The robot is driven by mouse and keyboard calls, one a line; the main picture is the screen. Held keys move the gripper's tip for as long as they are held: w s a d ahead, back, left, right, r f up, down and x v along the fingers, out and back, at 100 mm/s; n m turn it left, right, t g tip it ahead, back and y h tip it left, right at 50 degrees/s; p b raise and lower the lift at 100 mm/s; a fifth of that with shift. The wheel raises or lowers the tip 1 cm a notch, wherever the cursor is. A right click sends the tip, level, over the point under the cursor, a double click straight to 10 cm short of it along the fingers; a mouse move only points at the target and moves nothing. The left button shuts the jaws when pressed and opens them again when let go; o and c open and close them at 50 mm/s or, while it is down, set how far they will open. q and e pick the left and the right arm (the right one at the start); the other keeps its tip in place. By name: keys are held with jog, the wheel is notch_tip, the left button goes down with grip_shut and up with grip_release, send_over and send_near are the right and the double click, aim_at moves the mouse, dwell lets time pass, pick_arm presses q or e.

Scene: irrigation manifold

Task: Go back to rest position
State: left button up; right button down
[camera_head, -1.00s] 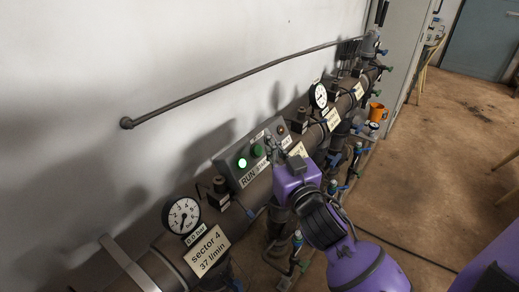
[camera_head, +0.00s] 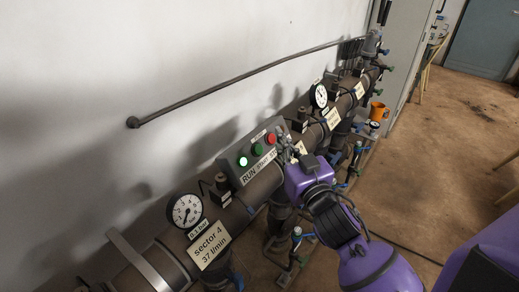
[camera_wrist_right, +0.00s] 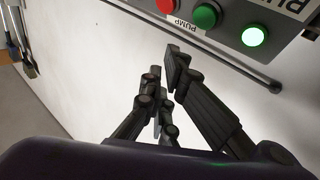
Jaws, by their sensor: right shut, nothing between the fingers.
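My right gripper (camera_head: 284,142) is shut and empty, just right of the red button on the grey control box (camera_head: 229,161). The box carries a lit green lamp (camera_head: 243,161), a dark green button (camera_head: 257,149) and a red button (camera_head: 271,138). In the right wrist view the dark fingers (camera_wrist_right: 168,78) show against the white wall, with the red button (camera_wrist_right: 166,6), green button (camera_wrist_right: 206,16) and lit lamp (camera_wrist_right: 254,36) above and to the right. The fingers touch none of these there. My left gripper is not in view.
The brown manifold pipe (camera_head: 265,183) runs diagonally along the wall, with valves and a near pressure gauge (camera_head: 185,211). A rail (camera_head: 245,77) is fixed above it. An orange cup (camera_head: 378,111) stands farther back. The brown floor (camera_head: 440,150) at right is largely open.

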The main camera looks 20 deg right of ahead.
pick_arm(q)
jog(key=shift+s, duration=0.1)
pick_arm(e)
jog(key=s+a+f+n+g, duration=0.15)
jog(key=s+f, duration=0.25)
jog(key=f, duration=0.4)
jog(key=s+a+f+g, duration=0.1)
jog(key=s+f+g, duration=0.15)
jog(key=f, duration=0.55)
jog(key=s+a+f+n+g, duration=0.15)
jog(key=s+f, duration=0.25)
jog(key=f, duration=0.4)
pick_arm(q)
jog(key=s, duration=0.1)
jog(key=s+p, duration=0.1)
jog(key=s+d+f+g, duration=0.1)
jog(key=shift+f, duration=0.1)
pick_arm(e)
jog(key=s+a+f+m+g, duration=0.1)
jog(key=s+f+g, duration=0.1)
jog(key=s+f, duration=0.5)
jog(key=s+a+f+m+g+y, duration=0.1)
jog(key=s+f, duration=0.6)
jog(key=s, duration=0.7)
jog(key=shift+a+f+m+g, duration=0.2)
jog(key=shift+a+m+g, duration=0.35)
jog(key=shift+g, duration=0.3)
